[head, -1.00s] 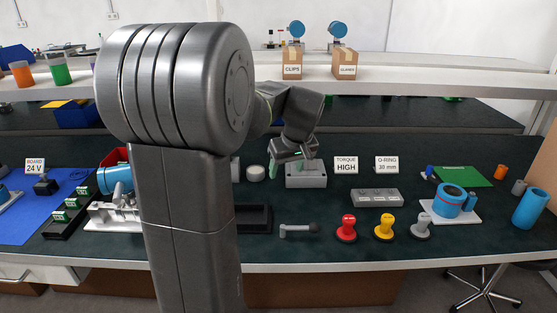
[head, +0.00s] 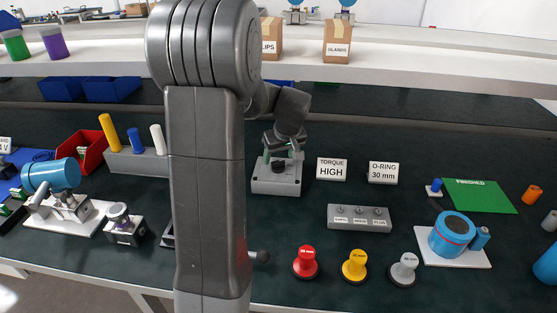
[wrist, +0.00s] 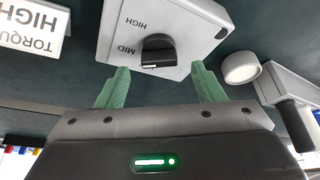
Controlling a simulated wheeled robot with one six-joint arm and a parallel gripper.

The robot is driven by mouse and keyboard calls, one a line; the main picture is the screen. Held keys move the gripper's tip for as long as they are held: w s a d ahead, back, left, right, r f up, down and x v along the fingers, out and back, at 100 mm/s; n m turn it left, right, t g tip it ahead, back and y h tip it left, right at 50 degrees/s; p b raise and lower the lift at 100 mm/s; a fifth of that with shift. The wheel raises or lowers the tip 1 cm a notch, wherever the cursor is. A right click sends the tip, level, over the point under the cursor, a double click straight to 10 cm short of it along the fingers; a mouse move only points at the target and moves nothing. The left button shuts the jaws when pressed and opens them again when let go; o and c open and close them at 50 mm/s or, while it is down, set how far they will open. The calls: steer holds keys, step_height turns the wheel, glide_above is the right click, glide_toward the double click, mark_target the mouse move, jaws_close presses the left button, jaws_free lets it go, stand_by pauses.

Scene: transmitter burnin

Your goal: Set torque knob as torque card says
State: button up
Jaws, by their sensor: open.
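The torque card (head: 331,169) reads HIGH and stands to the right of the grey torque box (head: 276,184). It shows upside down in the wrist view (wrist: 32,30). The black torque knob (head: 278,165) is on top of the box. In the wrist view the knob (wrist: 158,50) has a white mark near its lower edge, and MID and HIGH labels sit on the box (wrist: 175,15). Which label the mark points at I cannot tell. My gripper (wrist: 160,70) is open and empty, its green fingers apart on either side of the knob's near side. In the head view it (head: 284,146) is just above the knob.
An O-ring card (head: 383,172) stands right of the torque card. In front are a grey three-socket block (head: 358,226) and red (head: 305,262), yellow (head: 354,266) and grey (head: 403,269) knobbed pieces. My arm hides part of the bench left of the box.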

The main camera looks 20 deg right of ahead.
mark_target(278, 165)
steer(key=shift+x, duration=1.3)
steer(key=c, duration=1)
